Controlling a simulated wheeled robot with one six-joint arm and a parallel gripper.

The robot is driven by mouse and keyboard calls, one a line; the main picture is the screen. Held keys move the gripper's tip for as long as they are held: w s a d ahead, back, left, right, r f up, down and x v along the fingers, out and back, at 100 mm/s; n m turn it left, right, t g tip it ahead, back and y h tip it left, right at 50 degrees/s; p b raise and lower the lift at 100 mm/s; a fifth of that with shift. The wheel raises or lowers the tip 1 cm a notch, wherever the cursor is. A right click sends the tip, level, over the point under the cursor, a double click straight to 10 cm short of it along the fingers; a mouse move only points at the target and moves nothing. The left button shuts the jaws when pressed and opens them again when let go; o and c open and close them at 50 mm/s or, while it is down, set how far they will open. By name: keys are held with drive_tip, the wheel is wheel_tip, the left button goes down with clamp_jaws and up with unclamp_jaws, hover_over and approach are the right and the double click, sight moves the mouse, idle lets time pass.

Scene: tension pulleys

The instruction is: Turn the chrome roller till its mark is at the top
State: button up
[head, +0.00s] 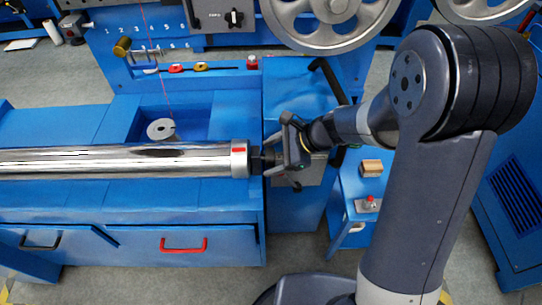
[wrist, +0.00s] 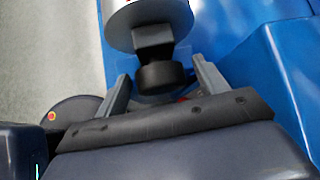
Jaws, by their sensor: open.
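The chrome roller (head: 120,161) lies level along the blue bench, and its right end has a pale collar (head: 239,165). A red mark (head: 238,150) shows on the collar's upper part, on the side facing the head camera, a little below its upper outline. My gripper (head: 268,160) is at the roller's right end with its fingers open. In the wrist view, my gripper (wrist: 162,82) has one finger on each side of a black knob (wrist: 162,76) on the roller's end shaft. A gap shows beside each finger, so the knob appears not gripped.
A grey ring-shaped disc (head: 161,129) sits in a recess behind the roller. Blue drawers with a red handle (head: 183,245) are below it. Large spoked wheels (head: 330,20) stand behind.

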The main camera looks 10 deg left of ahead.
drive_tip(key=shift+a+f, duration=0.2)
drive_tip(key=shift+c, duration=0.6)
drive_tip(key=c, duration=0.9)
drive_tip(key=shift+r+p, duration=0.15)
drive_tip(key=shift+p, duration=0.25)
